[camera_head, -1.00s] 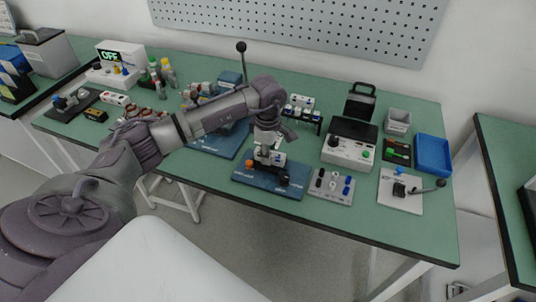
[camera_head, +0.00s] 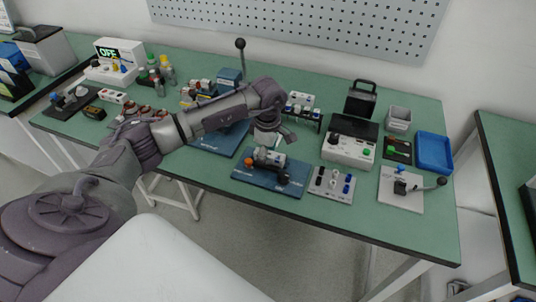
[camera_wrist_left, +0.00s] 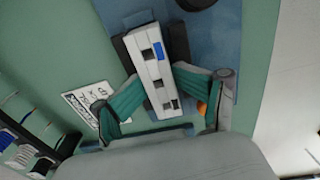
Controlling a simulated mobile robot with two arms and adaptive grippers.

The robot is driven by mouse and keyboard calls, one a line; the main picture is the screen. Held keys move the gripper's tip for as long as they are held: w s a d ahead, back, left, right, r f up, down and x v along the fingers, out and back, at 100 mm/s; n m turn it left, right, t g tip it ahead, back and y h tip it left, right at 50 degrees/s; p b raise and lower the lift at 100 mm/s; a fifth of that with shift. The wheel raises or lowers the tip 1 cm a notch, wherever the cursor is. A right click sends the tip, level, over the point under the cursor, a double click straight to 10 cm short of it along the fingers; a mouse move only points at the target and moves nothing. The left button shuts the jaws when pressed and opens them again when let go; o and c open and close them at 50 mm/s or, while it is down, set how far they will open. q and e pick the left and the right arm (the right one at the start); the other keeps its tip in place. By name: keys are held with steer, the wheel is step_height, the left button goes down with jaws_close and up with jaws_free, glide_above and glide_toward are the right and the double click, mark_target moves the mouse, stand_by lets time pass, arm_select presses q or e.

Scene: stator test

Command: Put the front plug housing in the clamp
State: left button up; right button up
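A white block-shaped housing (camera_wrist_left: 152,66) with square openings and a blue insert shows in the left wrist view. It stands between the dark jaws (camera_wrist_left: 181,41) of the clamp on the blue base. My left gripper (camera_wrist_left: 160,85) has a teal finger on each side of the housing, and both tips appear to touch it. In the head view my left gripper (camera_head: 265,138) is directly above the clamp (camera_head: 268,160), which has an orange knob and sits on a blue plate (camera_head: 262,181). The wrist hides part of the housing there. My right gripper is not in view.
A grey plate with coloured plugs (camera_head: 332,186) lies right of the clamp plate. A small rack (camera_head: 303,114) stands behind. A tester box (camera_head: 349,150), a blue tray (camera_head: 434,153) and a white lever fixture (camera_head: 401,193) are further right. The front table edge is clear.

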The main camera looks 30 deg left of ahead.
arm_select(q)
step_height(320, 180, up, 12)
stand_by(0.6)
stand_by(0.7)
